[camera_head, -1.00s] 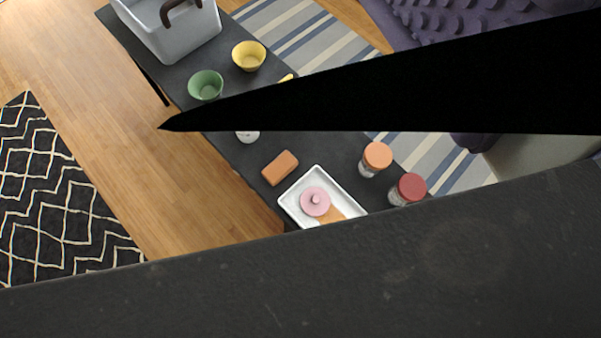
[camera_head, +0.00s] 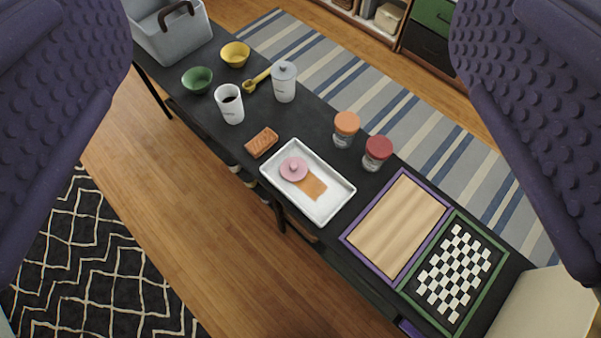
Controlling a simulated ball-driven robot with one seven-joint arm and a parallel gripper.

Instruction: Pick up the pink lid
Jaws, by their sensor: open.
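The pink lid (camera_head: 293,169) is a round disc with a small knob. It lies in the upper left part of a white rectangular tray (camera_head: 335,208) on a long black table. A flat orange-brown piece (camera_head: 311,187) lies beside it in the tray, touching or partly under it. My gripper (camera_head: 300,150) shows as two dark purple, studded fingers at the left and right edges of the picture. They are wide apart with nothing between them, and the table is seen well beyond them.
Near the tray stand an orange-lidded jar (camera_head: 346,128), a red-lidded jar (camera_head: 377,152) and a brown block (camera_head: 261,142). A white cup (camera_head: 229,104), lidded canister (camera_head: 284,82), green bowl (camera_head: 197,80), yellow bowl (camera_head: 235,54) and grey bin (camera_head: 172,34) stand farther up. A chessboard (camera_head: 454,273) lies lower right.

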